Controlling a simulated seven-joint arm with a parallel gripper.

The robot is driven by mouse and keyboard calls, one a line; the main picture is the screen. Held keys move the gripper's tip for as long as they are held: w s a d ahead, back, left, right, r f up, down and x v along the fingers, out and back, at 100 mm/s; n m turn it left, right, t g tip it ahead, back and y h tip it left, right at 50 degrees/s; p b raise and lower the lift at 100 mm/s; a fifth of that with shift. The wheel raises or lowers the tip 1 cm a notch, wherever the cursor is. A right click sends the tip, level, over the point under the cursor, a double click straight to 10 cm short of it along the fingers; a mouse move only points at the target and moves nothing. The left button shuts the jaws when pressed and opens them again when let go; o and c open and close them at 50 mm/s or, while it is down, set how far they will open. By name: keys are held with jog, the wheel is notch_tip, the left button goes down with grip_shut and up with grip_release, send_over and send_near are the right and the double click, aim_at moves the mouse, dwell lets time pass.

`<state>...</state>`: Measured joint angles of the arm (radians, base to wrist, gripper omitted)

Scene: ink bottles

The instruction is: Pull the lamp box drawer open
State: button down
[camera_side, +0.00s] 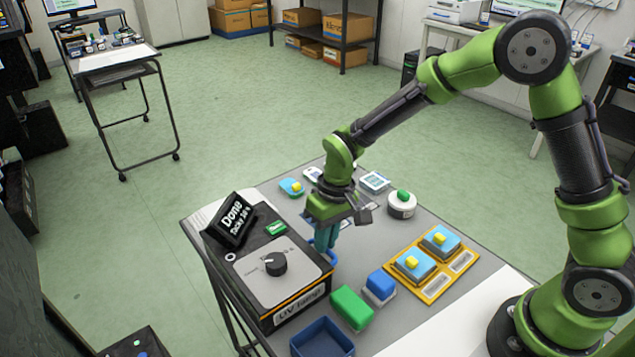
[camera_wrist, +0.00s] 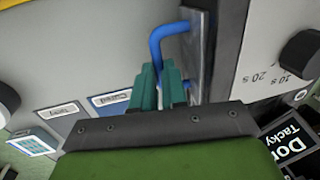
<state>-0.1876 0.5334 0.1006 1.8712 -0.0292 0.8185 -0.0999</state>
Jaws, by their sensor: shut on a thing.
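The lamp box (camera_side: 294,311) is a black box with a grey top, a dial and a "UV lamp" label, at the left of the table. My gripper (camera_side: 327,238) is low beside the right side of the box. Its teal fingers (camera_wrist: 160,88) are shut on the handle, hiding the handle's middle. I cannot tell whether there is a gap between the drawer front and the box.
A "Done / Tacky" sign (camera_side: 231,221) stands on the box. A blue tray (camera_side: 322,340), a green block (camera_side: 352,308), a blue block (camera_side: 381,284) and a yellow tray (camera_side: 432,289) with two blue-and-yellow pieces lie to the right. Labelled cards (camera_wrist: 110,98) lie near the gripper.

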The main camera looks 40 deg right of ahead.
jog(key=d, duration=1)
jog(key=c, duration=1.2)
grip_release()
jog(key=shift+a, duration=0.1)
jog(key=shift+o, duration=0.2)
jog(key=d+r, duration=0.3)
jog(key=r, duration=1.3)
jog(key=shift+r, duration=0.35)
jog(key=shift+r, duration=0.1)
notch_tip(320, 180, up, 7)
